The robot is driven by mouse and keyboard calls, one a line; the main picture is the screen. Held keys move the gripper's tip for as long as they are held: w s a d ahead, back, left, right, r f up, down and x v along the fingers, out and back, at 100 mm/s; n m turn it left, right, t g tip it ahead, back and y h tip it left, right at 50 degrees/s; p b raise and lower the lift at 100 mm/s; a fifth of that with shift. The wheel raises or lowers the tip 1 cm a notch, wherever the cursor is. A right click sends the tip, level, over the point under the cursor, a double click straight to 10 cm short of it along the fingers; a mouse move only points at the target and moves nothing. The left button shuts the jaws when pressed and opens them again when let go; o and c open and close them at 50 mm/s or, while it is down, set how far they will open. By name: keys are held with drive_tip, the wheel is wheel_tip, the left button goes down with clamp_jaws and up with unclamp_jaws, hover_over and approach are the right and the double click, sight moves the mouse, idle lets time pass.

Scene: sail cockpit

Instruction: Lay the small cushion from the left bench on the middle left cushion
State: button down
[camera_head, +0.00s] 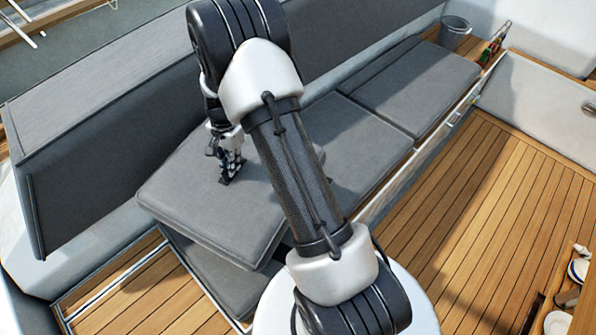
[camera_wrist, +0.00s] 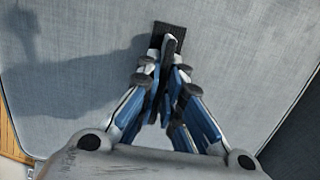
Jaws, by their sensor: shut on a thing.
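The small grey cushion (camera_head: 215,205) appears raised and turned over the near end of the left bench in the head view. Its broad grey face (camera_wrist: 75,85) fills most of the wrist view. My gripper (camera_wrist: 170,50) is shut on a dark tab on top of this cushion; it also shows in the head view (camera_head: 230,172), left of my arm. The middle left cushion (camera_head: 365,150) lies flat on the bench beyond the held cushion. My arm and the held cushion hide part of it.
Another grey seat cushion (camera_head: 215,278) lies beneath the held one, and one more (camera_head: 420,85) lies at the far end. A backrest (camera_head: 100,140) runs along the left. A bucket (camera_head: 453,32) and bottles (camera_head: 495,45) stand at the far end. The wooden floor (camera_head: 480,210) is mostly clear.

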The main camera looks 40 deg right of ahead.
drive_tip(key=d+f+m, duration=0.1)
drive_tip(key=w+d+f+m, duration=0.1)
drive_tip(key=d+m, duration=0.1)
drive_tip(key=shift+w, duration=0.15)
wheel_tip(320, 180, down, 19)
drive_tip(key=b, duration=0.3)
drive_tip(key=shift+f+b, duration=0.15)
drive_tip(key=shift+b, duration=0.15)
drive_tip(key=shift+f, duration=0.1)
drive_tip(key=c, duration=2.2)
unclamp_jaws()
drive_tip(key=shift+f, duration=0.1)
drive_tip(key=o, duration=0.4)
drive_tip(key=shift+o, duration=0.2)
